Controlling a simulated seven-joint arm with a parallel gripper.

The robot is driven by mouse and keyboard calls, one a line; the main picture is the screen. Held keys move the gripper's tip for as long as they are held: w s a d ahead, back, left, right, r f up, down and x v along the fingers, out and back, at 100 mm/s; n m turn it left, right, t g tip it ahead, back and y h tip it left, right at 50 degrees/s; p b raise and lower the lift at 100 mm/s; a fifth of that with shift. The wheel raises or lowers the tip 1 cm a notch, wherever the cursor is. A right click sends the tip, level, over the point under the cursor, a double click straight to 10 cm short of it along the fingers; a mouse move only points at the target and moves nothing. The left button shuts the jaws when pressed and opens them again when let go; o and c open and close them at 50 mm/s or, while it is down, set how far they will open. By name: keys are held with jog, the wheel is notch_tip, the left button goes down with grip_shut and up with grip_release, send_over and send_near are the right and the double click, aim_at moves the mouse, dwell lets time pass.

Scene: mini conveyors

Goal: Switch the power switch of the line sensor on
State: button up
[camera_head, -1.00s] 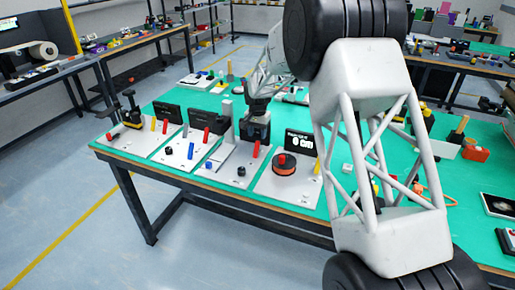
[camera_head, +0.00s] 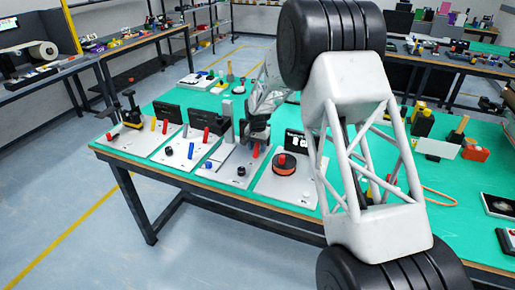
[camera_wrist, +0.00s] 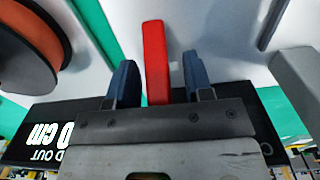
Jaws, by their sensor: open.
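A red switch lever (camera_wrist: 155,55) stands between the two blue fingers of my gripper (camera_wrist: 158,72) in the wrist view. The fingers are open, with a gap on each side of the lever; whether their tips reach past it is hard to tell. In the head view my gripper (camera_head: 255,142) is over the front part of the bench, right at the red lever (camera_head: 255,152). The light panel (camera_head: 228,168) carrying it is partly hidden by my arm. I cannot read a label naming the line sensor.
An orange disc (camera_wrist: 28,40) and a black display reading "0 cm" (camera_wrist: 45,135) are beside my gripper. To the left, panels with a blue lever (camera_head: 185,130) and a red lever (camera_head: 206,134) stand close. A grey post (camera_wrist: 298,75) rises at the right in the wrist view.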

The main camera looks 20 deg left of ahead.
jog(key=shift+f, duration=0.25)
grip_shut()
jog(key=shift+s+r+t, duration=0.1)
jog(key=shift+s+t, duration=0.05)
jog(key=shift+t, duration=0.35)
jog(key=shift+s+r+t, duration=0.15)
jog(key=shift+t, duration=0.4)
jog(key=shift+s+r+t, duration=0.15)
jog(key=shift+t, duration=0.4)
jog(key=shift+s+r+t, duration=0.1)
jog(key=shift+s+t, duration=0.2)
jog(key=shift+t, duration=0.6)
jog(key=shift+s+r+t, duration=0.1)
jog(key=shift+s+t, duration=0.2)
jog(key=shift+t, duration=0.6)
jog(key=shift+s+t, duration=0.15)
jog(key=shift+t, duration=0.25)
grip_release()
